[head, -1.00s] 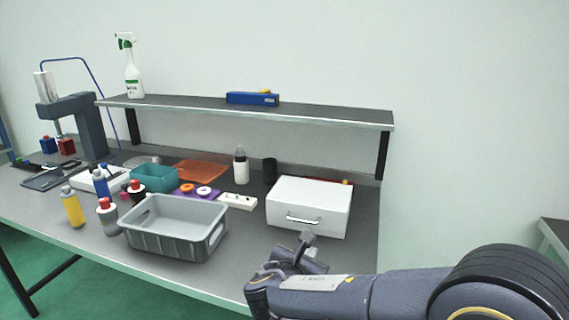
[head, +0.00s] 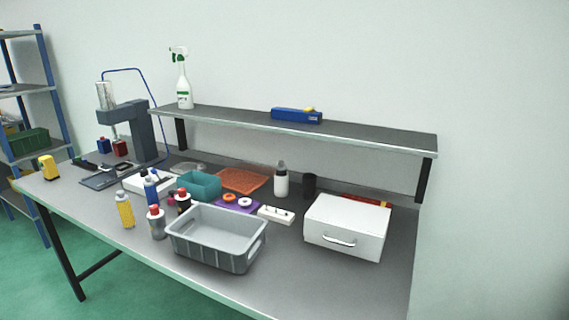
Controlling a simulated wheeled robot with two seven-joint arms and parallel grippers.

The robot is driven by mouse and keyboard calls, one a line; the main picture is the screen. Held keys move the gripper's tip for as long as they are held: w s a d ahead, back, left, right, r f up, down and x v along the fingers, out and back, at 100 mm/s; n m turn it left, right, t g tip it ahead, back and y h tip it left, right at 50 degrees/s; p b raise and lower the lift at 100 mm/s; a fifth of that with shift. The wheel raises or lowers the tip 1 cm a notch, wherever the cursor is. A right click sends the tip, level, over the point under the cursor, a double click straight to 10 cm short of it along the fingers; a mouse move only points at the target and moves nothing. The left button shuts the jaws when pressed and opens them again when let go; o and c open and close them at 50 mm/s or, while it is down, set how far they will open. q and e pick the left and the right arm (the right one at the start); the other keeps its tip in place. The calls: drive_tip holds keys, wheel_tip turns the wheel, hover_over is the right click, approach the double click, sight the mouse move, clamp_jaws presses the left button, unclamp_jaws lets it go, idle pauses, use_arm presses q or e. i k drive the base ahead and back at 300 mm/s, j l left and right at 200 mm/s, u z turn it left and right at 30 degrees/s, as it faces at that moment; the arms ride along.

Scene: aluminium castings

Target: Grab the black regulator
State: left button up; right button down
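No thing in the head view is clearly a black regulator. A small black cylinder (head: 309,185) stands upright at the back of the workbench, under the shelf, between a dark-capped white bottle (head: 281,183) and the white drawer box (head: 346,226). I cannot tell whether it is the regulator. Small dark items (head: 84,163) also lie at the far left of the bench, too small to make out. Neither of my grippers is in view.
A grey bin (head: 215,252) stands at the bench's front, with several bottles (head: 124,210) to its left. A teal bin (head: 199,186) and a dark press (head: 140,128) are farther back. A raised shelf (head: 360,143) spans the rear.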

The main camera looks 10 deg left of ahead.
sight(183, 204)
drive_tip(key=i+j, duration=0.15)
drive_tip(key=j, duration=0.25)
drive_tip(key=i+j, duration=0.15)
drive_tip(key=j, duration=0.25)
drive_tip(key=i+j, duration=0.1)
drive_tip(key=j, duration=0.35)
drive_tip(key=i+j, duration=0.15)
drive_tip(key=j, duration=0.25)
drive_tip(key=i+j, duration=0.15)
drive_tip(key=j, duration=0.25)
drive_tip(key=i+j, duration=0.15)
drive_tip(key=j, duration=0.25)
drive_tip(key=i+j, duration=0.15)
drive_tip(key=j, duration=0.25)
drive_tip(key=i+j, duration=0.15)
drive_tip(key=j, duration=0.3)
drive_tip(key=l+z, duration=0.05)
